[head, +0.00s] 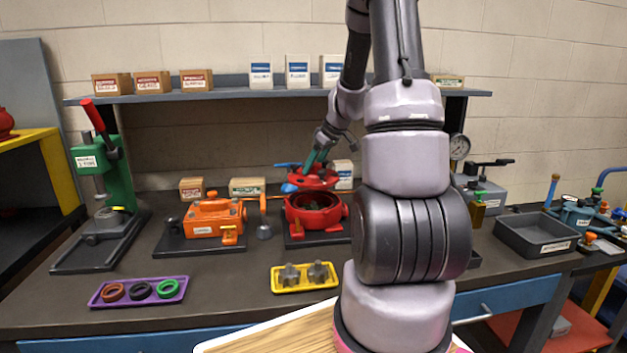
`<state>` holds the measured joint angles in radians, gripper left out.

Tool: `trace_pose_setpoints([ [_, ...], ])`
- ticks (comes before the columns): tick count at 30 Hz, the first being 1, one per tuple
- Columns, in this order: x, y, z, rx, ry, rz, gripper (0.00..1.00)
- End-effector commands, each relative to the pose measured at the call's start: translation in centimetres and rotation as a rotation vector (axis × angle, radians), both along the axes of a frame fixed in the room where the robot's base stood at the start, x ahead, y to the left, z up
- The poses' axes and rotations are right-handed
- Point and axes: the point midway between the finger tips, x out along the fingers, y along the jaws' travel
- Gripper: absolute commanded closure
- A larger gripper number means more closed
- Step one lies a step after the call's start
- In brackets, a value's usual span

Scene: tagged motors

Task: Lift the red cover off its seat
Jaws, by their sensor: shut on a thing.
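The red cover (316,180) is held tilted a little above the red housing (318,219), with a gap between them. The housing's open top shows, with dark parts inside. My gripper (311,167) reaches down from the upper right and is shut on the cover near its top. The fingertips are small in the head view and their exact contact is hard to see. A blue part (289,187) shows at the cover's left edge; I cannot tell whether it belongs to the cover.
An orange motor (205,219) stands left of the housing, and a green press (110,175) farther left. A yellow tray (305,287) with grey parts and a purple tray (138,303) with rings lie in front. A dark grey bin (520,238) stands right. A shelf (225,96) runs behind.

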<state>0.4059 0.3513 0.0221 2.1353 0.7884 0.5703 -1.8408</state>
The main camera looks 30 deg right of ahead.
Motion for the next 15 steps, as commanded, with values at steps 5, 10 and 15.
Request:
trace_pose_setpoints([
  [5, 0.1, 0.0, 2.4, -0.001, -0.005, 0.002, 1.00],
  [10, 0.1, 0.0, 4.3, -0.001, -0.004, -0.001, 1.00],
  [15, 0.1, 0.0, 5.3, 0.000, -0.003, -0.001, 1.00],
])
